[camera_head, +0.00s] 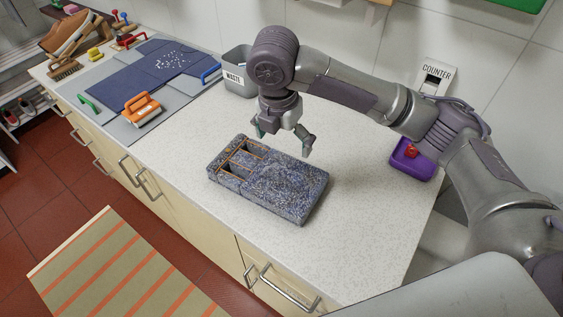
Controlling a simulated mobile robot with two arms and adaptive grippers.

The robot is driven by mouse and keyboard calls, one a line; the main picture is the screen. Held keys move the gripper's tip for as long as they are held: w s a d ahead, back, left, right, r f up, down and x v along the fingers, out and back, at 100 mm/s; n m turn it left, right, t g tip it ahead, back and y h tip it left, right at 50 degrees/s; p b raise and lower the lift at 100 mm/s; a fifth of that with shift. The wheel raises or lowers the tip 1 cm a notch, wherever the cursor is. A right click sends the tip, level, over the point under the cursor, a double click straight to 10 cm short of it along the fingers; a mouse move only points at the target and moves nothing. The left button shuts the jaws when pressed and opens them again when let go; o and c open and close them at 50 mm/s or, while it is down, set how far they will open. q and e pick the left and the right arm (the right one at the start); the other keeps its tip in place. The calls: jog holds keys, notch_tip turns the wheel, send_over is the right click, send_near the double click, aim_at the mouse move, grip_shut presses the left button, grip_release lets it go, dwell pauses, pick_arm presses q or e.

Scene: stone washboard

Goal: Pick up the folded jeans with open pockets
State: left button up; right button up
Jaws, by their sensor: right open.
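The folded jeans (285,187) lie flat on the pale speckled counter as a thick blue-grey block. Two open pockets with orange edging show at their upper left end. My right gripper (281,139) hangs over the far edge of the jeans, near the pocket end. Its fingers are spread apart with nothing between them. I cannot tell how high it is above the jeans. My left gripper is not in view.
A grey waste bin (239,74) stands behind the gripper. A purple tray (412,160) with a red item is at right. An orange-handled tool (142,109) and dark blue cloth (150,72) lie at left. The counter (360,235) around the jeans is clear.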

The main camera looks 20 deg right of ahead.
jog(key=d+f, duration=0.1)
jog(key=p, duration=0.2)
send_over(286, 171)
jog(key=f, duration=0.4)
jog(key=s+f, duration=0.1)
jog(key=f, duration=0.1)
jog(key=shift+a+f, duration=0.1)
jog(key=shift+f, duration=0.25)
jog(key=shift+w+f, duration=0.15)
jog(key=shift+f, duration=0.4)
jog(key=f, duration=0.1)
jog(key=f+p, duration=0.1)
jog(key=f, duration=0.1)
jog(key=shift+w+f, duration=0.2)
jog(key=shift+f, duration=0.05)
jog(key=shift+w+d+f+p, duration=0.2)
jog(key=shift+f+p, duration=0.1)
jog(key=shift+f, duration=0.35)
jog(key=shift+s, duration=0.1)
jog(key=c, duration=0.7)
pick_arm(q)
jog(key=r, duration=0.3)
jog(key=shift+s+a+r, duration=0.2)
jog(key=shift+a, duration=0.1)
pick_arm(e)
jog(key=shift+r, duration=0.15)
jog(key=c, duration=0.9)
jog(key=shift+c, duration=0.2)
